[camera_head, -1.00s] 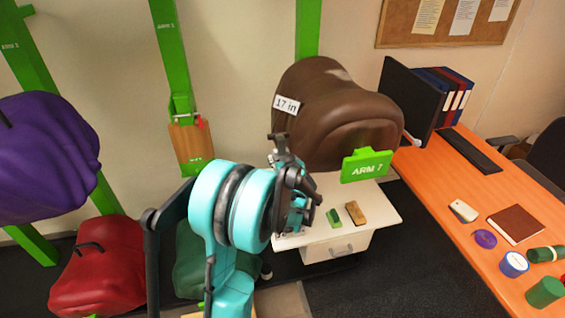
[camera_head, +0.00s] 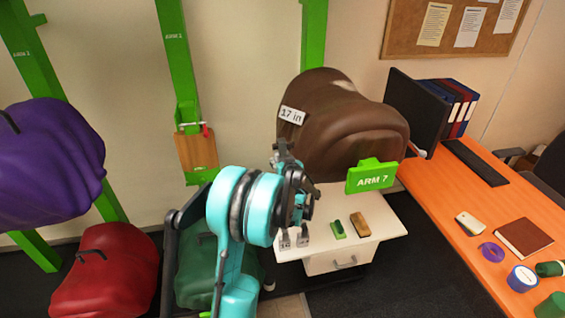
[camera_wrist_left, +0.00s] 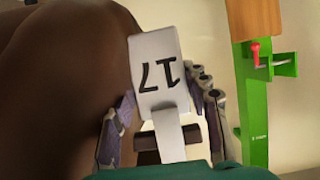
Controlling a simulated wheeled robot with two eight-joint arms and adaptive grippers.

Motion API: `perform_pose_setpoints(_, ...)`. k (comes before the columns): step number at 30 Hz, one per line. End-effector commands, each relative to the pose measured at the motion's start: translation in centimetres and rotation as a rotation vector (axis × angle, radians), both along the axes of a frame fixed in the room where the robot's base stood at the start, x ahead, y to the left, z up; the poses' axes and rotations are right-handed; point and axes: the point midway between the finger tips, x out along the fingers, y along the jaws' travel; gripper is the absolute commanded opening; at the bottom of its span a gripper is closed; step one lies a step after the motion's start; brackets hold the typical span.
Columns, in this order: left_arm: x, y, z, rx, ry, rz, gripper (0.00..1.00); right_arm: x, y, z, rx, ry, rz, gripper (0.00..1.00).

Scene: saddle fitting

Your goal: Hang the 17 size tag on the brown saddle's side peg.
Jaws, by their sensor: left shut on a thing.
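My left gripper (camera_head: 283,158) is close to the saddle's lower left side. In the left wrist view, the gripper (camera_wrist_left: 165,135) is shut on the white 17 size tag (camera_wrist_left: 158,75), which reads upside down. The saddle's brown side (camera_wrist_left: 65,80) fills the left of that view. A dark brown bar (camera_wrist_left: 150,150) shows behind the tag's strap; I cannot tell what it is. I cannot make out the side peg. My right gripper is not in view.
The green ARM 7 sign (camera_head: 371,178) projects before the saddle. An orange desk (camera_head: 465,215) stands right; purple (camera_head: 50,160) and red (camera_head: 105,270) saddles are left.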

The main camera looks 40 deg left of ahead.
Motion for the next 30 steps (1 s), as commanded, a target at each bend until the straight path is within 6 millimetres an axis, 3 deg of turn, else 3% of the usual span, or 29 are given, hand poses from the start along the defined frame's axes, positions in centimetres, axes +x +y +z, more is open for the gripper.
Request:
perform_pose_setpoints(10, 0.0, 0.0, -0.1, 0.000, 0.000, 0.000, 0.16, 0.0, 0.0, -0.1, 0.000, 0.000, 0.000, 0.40)
perform_pose_setpoints(11, 0.0, 0.0, -0.1, 0.000, 0.000, 0.000, 0.49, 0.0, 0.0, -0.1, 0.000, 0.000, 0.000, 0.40)
perform_pose_setpoints(13, 0.0, 0.0, -0.1, 0.000, 0.000, 0.000, 0.67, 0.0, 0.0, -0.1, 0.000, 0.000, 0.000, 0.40)
perform_pose_setpoints(14, 0.0, 0.0, -0.1, 0.000, 0.000, 0.000, 0.70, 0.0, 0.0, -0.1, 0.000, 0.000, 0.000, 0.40)
perform_pose_setpoints(24, -0.1, -0.2, -0.1, 0.000, 0.000, -0.001, 0.70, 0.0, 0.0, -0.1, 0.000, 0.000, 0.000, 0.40)
perform_pose_setpoints(30, -1.8, -2.3, 1.0, 0.000, 0.000, -0.003, 0.70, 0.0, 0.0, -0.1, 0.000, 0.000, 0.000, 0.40)
